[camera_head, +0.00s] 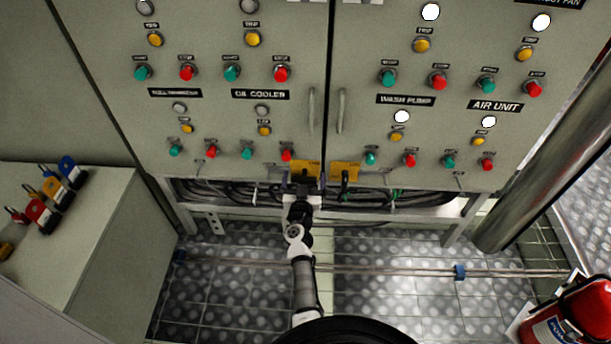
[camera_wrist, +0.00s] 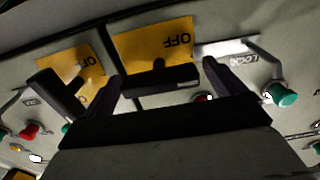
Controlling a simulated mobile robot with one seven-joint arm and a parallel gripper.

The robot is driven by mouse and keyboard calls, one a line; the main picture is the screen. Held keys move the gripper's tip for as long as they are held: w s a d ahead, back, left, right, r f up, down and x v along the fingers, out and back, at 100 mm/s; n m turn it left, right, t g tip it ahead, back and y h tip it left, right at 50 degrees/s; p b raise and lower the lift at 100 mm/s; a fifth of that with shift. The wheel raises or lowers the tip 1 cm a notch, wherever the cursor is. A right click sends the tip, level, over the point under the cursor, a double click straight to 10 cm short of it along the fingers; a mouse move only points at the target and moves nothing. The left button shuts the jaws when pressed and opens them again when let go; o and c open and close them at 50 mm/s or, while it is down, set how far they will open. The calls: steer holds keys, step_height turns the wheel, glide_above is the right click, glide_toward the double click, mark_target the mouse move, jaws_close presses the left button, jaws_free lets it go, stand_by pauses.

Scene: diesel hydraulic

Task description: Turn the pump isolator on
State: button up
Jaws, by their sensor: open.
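Two isolators with yellow plates sit side by side at the cabinet's lower edge; no pump label is readable on either. The left yellow plate (camera_head: 305,167) is directly behind my gripper (camera_head: 303,182). In the upside-down wrist view this plate (camera_wrist: 152,48) reads OFF, and its black handle (camera_wrist: 160,82) lies crosswise between the open fingers of my gripper (camera_wrist: 162,70). Whether the fingers touch it is unclear. The right yellow plate (camera_head: 346,168) has a black handle (camera_head: 345,183) pointing down; its plate also shows in the wrist view (camera_wrist: 72,72).
The grey cabinet (camera_head: 222,125) carries several buttons and lamps, and two door handles (camera_head: 311,110) above the isolators. Cables (camera_head: 400,197) run beneath. A side box with padlocks (camera_head: 66,170) stands left, a pipe (camera_head: 540,145) and fire extinguisher (camera_head: 565,318) right. Metal floor is open between.

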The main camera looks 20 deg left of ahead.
steer(key=c, duration=1)
steer(key=shift+m, duration=0.3)
steer(key=m, duration=0.3)
steer(key=shift+d+m+p, duration=0.1)
steer(key=shift+m+p, duration=0.2)
steer(key=shift+m, duration=0.1)
steer(key=m, duration=0.4)
steer(key=shift+m, duration=0.3)
steer(key=m, duration=0.4)
steer(key=shift+d+f, duration=0.1)
steer(key=shift+f, duration=0.05)
steer(key=shift+m+b, duration=0.55)
steer(key=shift+m, duration=1.95)
